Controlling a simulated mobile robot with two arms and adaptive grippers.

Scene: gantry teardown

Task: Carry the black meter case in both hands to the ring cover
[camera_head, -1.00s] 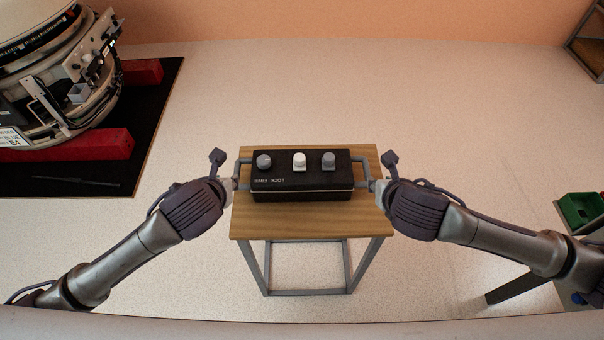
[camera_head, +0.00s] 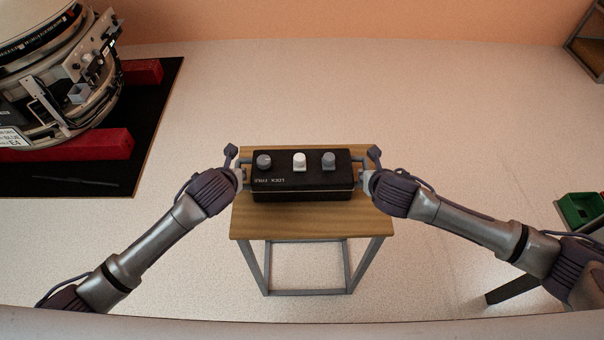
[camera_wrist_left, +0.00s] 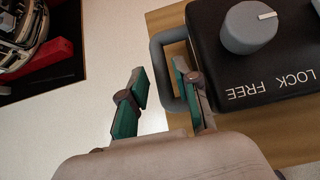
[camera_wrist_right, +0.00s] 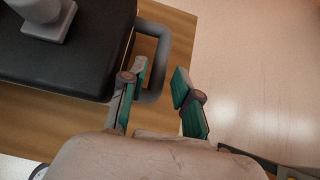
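The black meter case (camera_head: 300,182) rests on the small wooden table, with three knobs and the words LOCK FREE on top. A grey handle stands at each end. In the left wrist view, my left gripper (camera_wrist_left: 160,88) is open, its fingers on either side of the left handle's bar (camera_wrist_left: 160,75). In the right wrist view, my right gripper (camera_wrist_right: 160,80) is open, its fingers on either side of the right handle's bar (camera_wrist_right: 162,65). Neither gripper is closed on its handle. The ring cover cannot be picked out for certain.
The wooden table (camera_head: 300,222) has a grey metal frame. A large round white machine (camera_head: 60,75) stands on red blocks (camera_head: 85,146) on a black mat (camera_head: 150,100) at the left. A green bin (camera_head: 580,209) is at the right. The floor beyond the table is clear.

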